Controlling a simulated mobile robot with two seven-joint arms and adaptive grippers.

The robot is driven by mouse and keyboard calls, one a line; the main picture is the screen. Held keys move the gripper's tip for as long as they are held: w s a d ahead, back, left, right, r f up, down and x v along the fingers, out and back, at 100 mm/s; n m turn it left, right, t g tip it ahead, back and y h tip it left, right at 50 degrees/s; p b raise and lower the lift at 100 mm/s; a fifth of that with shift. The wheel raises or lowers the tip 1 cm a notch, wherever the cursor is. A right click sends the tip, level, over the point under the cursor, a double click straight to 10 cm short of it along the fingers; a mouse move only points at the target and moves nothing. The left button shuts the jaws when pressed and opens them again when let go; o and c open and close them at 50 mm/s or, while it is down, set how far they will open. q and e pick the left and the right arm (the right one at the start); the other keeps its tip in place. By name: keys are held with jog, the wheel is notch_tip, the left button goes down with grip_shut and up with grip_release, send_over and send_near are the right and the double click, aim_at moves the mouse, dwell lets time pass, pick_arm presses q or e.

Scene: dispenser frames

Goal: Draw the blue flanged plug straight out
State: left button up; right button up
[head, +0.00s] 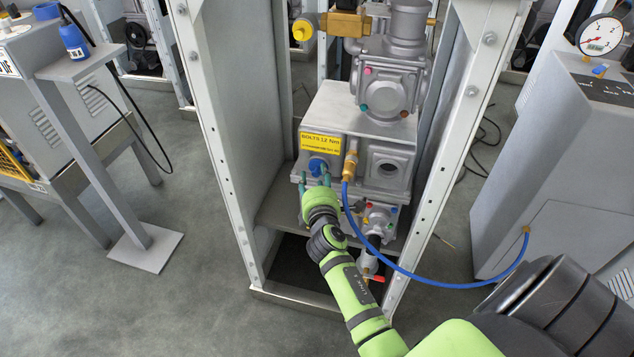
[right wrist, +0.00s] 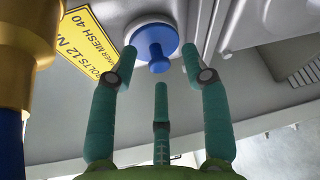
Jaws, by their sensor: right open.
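The blue flanged plug (head: 318,165) sits in the front face of the grey metal housing, just below the yellow label. In the right wrist view the plug (right wrist: 158,66) shows a round blue flange with a smaller knob standing out from its middle. My right gripper (head: 314,180) has three green fingers and is open in front of the plug. In the right wrist view the gripper (right wrist: 159,68) has one finger left of the knob, one right and one below, with visible gaps to the knob. Whether a fingertip touches the flange I cannot tell. My left gripper is out of view.
A brass fitting (head: 350,165) with a blue hose (head: 405,271) stands close right of the plug. The yellow label (head: 320,143) is just above. White frame posts (head: 222,140) flank the housing. A red-handled valve (head: 375,277) hangs below.

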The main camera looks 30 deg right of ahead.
jog(key=shift+c, duration=0.4)
grip_shut()
jog(key=shift+s+a, duration=0.1)
jog(key=shift+s+a, duration=1.8)
jog(key=shift+a, duration=0.25)
